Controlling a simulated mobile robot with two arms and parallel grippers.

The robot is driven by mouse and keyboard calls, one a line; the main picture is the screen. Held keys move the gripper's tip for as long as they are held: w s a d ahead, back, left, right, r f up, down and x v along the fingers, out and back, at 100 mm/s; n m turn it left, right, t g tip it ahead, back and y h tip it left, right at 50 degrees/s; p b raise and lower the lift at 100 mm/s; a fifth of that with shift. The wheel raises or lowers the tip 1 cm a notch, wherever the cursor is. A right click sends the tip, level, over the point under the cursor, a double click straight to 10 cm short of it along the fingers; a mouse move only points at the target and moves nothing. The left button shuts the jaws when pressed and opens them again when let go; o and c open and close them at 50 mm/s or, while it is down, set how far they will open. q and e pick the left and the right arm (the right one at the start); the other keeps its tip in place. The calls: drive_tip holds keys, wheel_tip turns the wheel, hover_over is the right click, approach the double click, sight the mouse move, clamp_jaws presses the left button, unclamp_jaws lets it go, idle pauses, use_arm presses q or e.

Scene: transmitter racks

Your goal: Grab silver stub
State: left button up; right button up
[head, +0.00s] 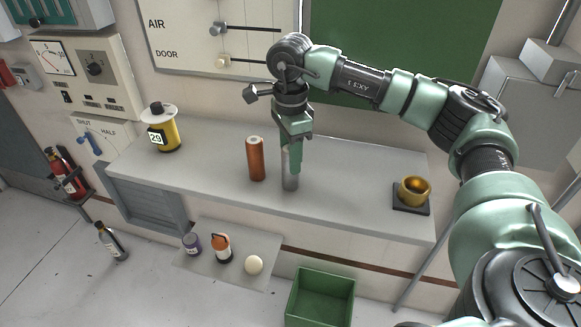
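The silver stub (290,183) is an upright grey metal cylinder on the pale shelf (345,208), right of a copper-coloured cylinder (256,160). My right gripper (294,163) points down over the stub from above. One green finger overlaps the stub's upper part and hides its top. The stub's lower part shows below the fingertips and appears to stand on the shelf. I cannot tell whether the fingers press on the stub or stand apart from it. My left gripper is not in view.
A yellow canister marked 29 (164,136) stands at the shelf's left end. A brass cup (414,190) on a dark base is at the right. Below are a low plate (205,268) with small containers and a green bin (321,293). The shelf between stub and cup is clear.

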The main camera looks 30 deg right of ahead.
clamp_jaws()
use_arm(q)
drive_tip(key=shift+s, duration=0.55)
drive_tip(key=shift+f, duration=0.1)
use_arm(e)
drive_tip(key=shift+r, duration=0.1)
